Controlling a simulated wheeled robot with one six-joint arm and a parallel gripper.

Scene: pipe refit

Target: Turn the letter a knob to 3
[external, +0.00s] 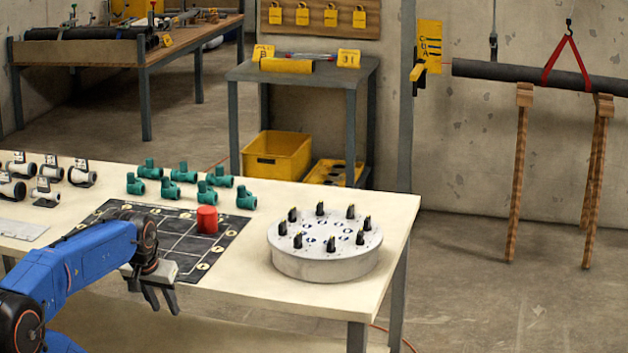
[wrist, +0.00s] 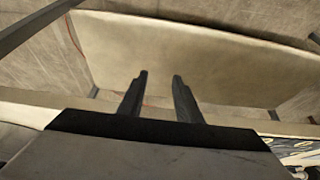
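A round grey-white knob panel (external: 325,259) sits at the right end of the near table. Several small black knobs (external: 298,240) stand in a ring on its top, with blue marks inside the ring. Their letters and numbers are too small to read, so I cannot tell which is knob a. My gripper (external: 161,299) is left of the panel, at the table's front edge, with its fingers pointing down. In the wrist view, its two fingers (wrist: 158,85) are apart with nothing between them. The panel and the knobs do not show clearly in the wrist view.
A black gridded mat (external: 165,240) with a red cylinder (external: 207,219) lies left of the panel. Green pipe fittings (external: 182,172) and white fittings (external: 50,168) stand behind it. A grey plate (external: 20,229) lies at the left. Space above the panel is clear.

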